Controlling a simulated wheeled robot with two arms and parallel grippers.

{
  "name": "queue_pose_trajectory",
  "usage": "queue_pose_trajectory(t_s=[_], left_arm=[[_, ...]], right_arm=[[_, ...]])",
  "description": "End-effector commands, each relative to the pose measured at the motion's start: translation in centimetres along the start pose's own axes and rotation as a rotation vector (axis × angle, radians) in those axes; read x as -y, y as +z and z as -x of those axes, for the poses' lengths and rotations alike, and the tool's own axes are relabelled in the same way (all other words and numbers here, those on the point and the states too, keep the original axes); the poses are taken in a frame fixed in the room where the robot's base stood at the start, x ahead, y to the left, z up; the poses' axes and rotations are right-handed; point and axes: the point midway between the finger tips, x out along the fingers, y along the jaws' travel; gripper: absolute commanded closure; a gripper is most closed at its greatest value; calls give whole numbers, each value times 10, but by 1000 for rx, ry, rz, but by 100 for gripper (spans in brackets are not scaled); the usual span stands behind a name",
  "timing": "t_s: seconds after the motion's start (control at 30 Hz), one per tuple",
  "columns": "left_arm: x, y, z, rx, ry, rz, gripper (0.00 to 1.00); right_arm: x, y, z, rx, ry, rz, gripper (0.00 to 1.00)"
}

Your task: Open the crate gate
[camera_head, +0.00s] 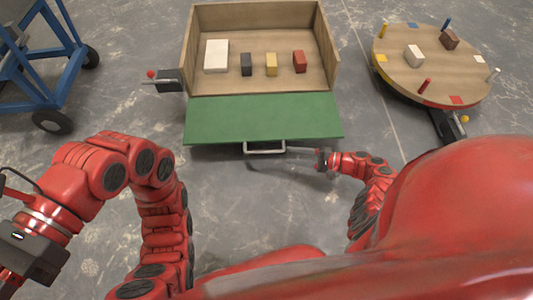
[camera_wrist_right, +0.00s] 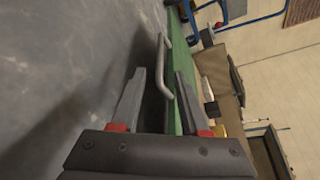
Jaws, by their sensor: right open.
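The wooden crate (camera_head: 262,15) stands ahead in the head view. Its green gate (camera_head: 262,118) is folded down outward from the front edge of the crate floor, leaving the front open. A pale metal handle (camera_head: 265,150) is on the gate's near edge. My right gripper (camera_head: 312,155) is beside the handle. In the right wrist view its fingers (camera_wrist_right: 155,90) are apart, with the handle (camera_wrist_right: 166,70) and the green gate (camera_wrist_right: 182,85) between or just beyond them; contact is unclear. My left gripper (camera_head: 28,262) is partly in view at lower left, fingers hidden.
In the crate are a white block (camera_head: 216,55), a black block (camera_head: 246,64), a yellow block (camera_head: 271,64) and a red block (camera_head: 299,61). A red-knobbed lever (camera_head: 152,75) is left of the crate. A round turntable (camera_head: 435,85) stands right, a blue cart (camera_head: 40,80) left.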

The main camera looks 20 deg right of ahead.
Motion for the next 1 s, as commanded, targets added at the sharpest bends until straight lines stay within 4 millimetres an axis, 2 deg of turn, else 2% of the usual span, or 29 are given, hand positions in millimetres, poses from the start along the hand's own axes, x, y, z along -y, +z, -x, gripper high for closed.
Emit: queue_pose_trajectory(t_s=[0.1,0.2,0.4,0.5,0.67,0.9,0.93,1.0], left_arm=[[13,-25,-14,-151,-98,45,100],[14,-40,-17,-146,-77,23,100],[10,-52,-17,-79,6,-44,100],[9,-56,-17,-56,33,-69,100],[8,-57,-17,-41,54,-85,100],[7,-56,-17,-39,57,-86,100],[7,-56,-17,-39,56,-86,100],[7,-56,-17,-39,56,-86,100]], right_arm=[[-3,-1,-22,2,-2,0,55],[-5,0,-48,6,-2,0,55],[-3,-1,-85,1,-1,-1,55],[-3,-1,-96,2,0,-2,55],[-1,1,-104,3,-1,-2,55],[0,1,-105,1,-1,-2,55],[0,1,-104,1,-1,-2,57],[0,0,-104,1,-1,-2,70]])
